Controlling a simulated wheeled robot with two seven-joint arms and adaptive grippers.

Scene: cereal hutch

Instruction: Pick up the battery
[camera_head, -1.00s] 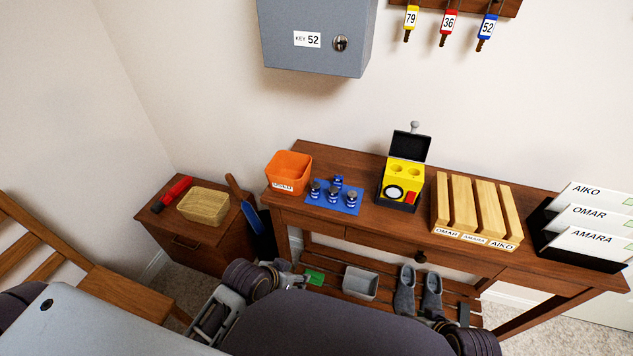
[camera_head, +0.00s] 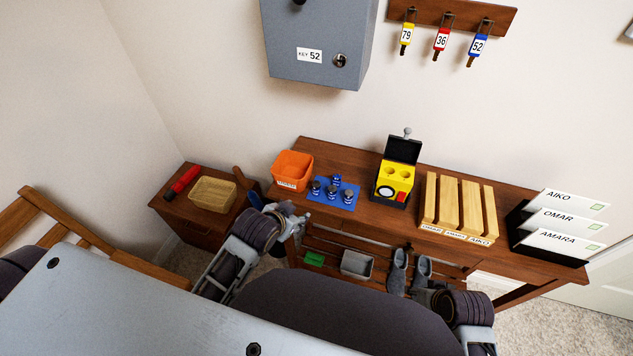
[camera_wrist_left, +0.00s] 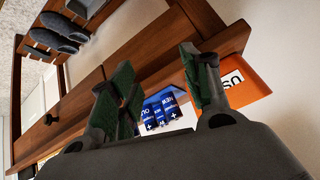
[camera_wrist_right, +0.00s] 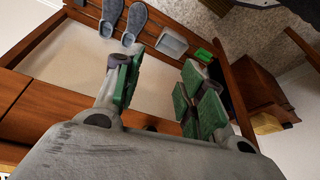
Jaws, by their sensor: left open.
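Several small dark-blue batteries (camera_head: 331,192) stand on a blue mat (camera_head: 349,204) on the table. In the left wrist view, blue batteries (camera_wrist_left: 160,112) with white printing show beyond my fingers; one or more may be hidden. My left gripper (camera_head: 300,221) is open and empty, at the table's front edge, short of the mat and apart from the batteries. My right gripper (camera_wrist_right: 160,68) is open and empty, low in front of the table; in the head view it is mostly hidden behind my own body.
An orange bin (camera_head: 292,170) stands left of the mat. A yellow device (camera_head: 397,178) with a raised black lid stands right of it, then a wooden slatted rack (camera_head: 456,205) and a letter holder (camera_head: 548,247). Slippers (camera_head: 398,272) and a grey bin (camera_head: 356,264) sit on the lower shelf.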

